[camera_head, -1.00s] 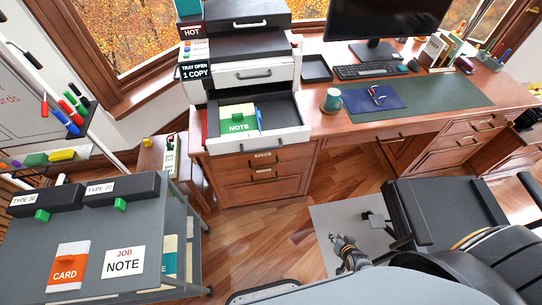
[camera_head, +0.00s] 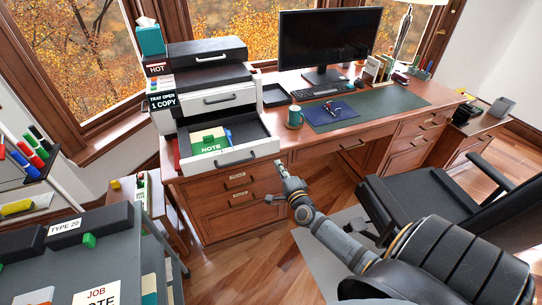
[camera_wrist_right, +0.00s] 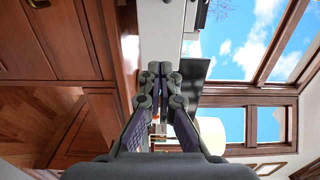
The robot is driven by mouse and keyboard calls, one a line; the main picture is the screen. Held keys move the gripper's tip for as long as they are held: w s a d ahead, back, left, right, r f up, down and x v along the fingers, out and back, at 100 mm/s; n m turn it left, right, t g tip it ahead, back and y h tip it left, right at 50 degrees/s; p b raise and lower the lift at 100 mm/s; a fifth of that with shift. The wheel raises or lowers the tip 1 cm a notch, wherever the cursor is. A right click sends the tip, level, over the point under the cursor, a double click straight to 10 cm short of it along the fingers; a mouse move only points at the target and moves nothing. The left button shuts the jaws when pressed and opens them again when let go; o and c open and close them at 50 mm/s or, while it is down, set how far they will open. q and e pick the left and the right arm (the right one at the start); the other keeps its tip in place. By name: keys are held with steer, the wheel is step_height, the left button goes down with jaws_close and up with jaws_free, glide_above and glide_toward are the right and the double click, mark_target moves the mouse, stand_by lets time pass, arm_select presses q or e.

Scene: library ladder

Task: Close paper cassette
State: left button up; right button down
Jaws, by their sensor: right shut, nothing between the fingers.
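The paper cassette (camera_head: 231,157) is pulled out of the printer (camera_head: 212,103) on the desk, with its white front towards me. A green NOTE pack (camera_head: 208,141) and a blue item lie in it. My right gripper (camera_head: 281,167) is shut and empty, just below and in front of the right end of the cassette front. In the right wrist view the closed fingers (camera_wrist_right: 160,72) point at a white panel (camera_wrist_right: 160,30), seemingly the cassette front. I cannot tell whether they touch it. My left gripper is not in view.
The wooden desk (camera_head: 230,203) with drawers stands below the printer. A teal mug (camera_head: 294,117) stands right of the cassette. A black chair (camera_head: 415,205) is at right. A grey cart (camera_head: 60,270) is at lower left. Open floor lies in front of the drawers.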

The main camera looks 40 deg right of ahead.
mark_target(269, 149)
steer(key=b+x, duration=0.1)
steer(key=x, duration=0.5)
steer(key=shift+w+f, duration=0.15)
steer(key=shift+w, duration=0.05)
steer(key=shift+w+d, duration=0.15)
steer(key=shift+w, duration=0.4)
